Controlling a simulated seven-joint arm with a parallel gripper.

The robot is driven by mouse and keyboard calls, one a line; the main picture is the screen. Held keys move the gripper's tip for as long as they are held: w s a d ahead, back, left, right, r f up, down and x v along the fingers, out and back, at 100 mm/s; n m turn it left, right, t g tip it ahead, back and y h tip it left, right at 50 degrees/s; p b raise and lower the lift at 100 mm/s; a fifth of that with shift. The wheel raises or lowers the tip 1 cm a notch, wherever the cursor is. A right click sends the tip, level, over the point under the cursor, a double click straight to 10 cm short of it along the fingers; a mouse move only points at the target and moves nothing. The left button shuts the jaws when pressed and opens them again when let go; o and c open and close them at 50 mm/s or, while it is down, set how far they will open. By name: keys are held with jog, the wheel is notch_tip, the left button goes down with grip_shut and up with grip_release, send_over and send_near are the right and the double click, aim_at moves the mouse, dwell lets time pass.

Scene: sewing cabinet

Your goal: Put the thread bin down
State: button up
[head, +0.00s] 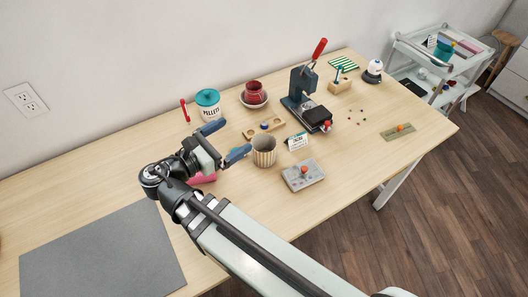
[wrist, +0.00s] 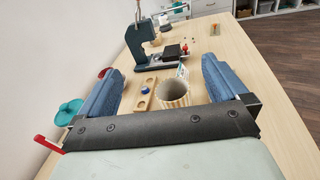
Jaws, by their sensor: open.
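The thread bin, which looks to be the cream-and-brown striped cup-shaped bin (head: 265,151), stands upright on the table, its open top showing. It also shows in the wrist view (wrist: 173,94), ahead of my gripper and between the lines of its two blue fingers. My gripper (head: 237,136) is open, with nothing held between its fingers. In the head view it is just left of the bin. Whether a finger touches the bin cannot be told, but the wrist view shows the fingers spread wide around an empty gap. The bin's contents are not clear.
A wooden block with round holes (head: 264,128), a small card (head: 297,141) and a grey block with an orange knob (head: 303,175) stand close around the bin. The grey mat (head: 100,255) is bare.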

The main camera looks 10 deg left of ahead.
jog(key=s+n+t, duration=0.1)
send_near(273, 137)
jog(key=shift+x, duration=3)
jog(key=shift+f, duration=0.2)
jog(key=shift+c, duration=0.5)
jog(key=c, duration=0.7)
jog(key=shift+r, duration=0.15)
